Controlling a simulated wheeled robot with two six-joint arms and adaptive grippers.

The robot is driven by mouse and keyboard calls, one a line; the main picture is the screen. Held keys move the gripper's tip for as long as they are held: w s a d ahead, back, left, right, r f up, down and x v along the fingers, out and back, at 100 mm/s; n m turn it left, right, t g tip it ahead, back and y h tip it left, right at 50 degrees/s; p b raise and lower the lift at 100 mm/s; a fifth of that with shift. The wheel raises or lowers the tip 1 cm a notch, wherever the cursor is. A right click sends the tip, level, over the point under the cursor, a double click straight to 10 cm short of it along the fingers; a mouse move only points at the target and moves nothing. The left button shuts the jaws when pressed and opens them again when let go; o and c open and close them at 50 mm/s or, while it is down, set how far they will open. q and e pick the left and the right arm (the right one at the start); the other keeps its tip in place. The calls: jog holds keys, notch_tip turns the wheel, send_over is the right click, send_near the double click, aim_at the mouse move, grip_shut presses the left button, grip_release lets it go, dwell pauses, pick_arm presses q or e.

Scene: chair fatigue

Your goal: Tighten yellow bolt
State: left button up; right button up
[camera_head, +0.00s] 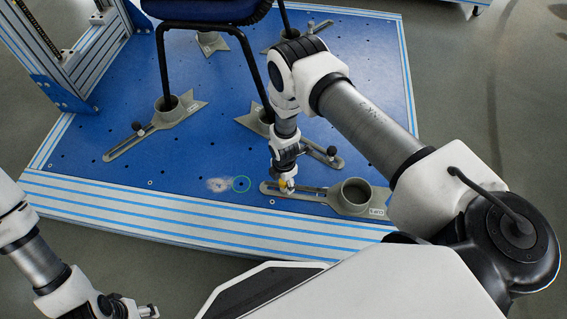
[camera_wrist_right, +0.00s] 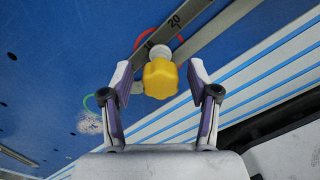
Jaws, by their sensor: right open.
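The yellow bolt (camera_wrist_right: 161,79) has a lobed knob head and sits on a grey slotted clamp bar with ruler marks (camera_wrist_right: 176,22). In the wrist view my right gripper (camera_wrist_right: 159,72) is open, with one finger on each side of the bolt and visible gaps between. In the head view my right gripper (camera_head: 287,184) points down over the slotted bar (camera_head: 310,193), largely covering the bolt. My left gripper (camera_head: 146,311) is at the bottom left edge, away from the platform; its jaws are too small to read.
The blue platform (camera_head: 200,160) carries several grey clamp feet, with a dark chair frame (camera_head: 162,62) standing in some. A round socket (camera_head: 355,192) is right of my right gripper. A green ring (camera_head: 241,184) marks the platform to its left. A metal post frame stands upper left.

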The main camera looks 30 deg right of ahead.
grip_shut()
jog(key=m, duration=0.3)
jog(key=shift+f+b, duration=0.15)
jog(key=shift+b, duration=0.15)
jog(key=shift+m, duration=0.6)
jog(key=m, duration=0.2)
jog(key=shift+m+b, duration=0.3)
jog(key=shift+m, duration=0.7)
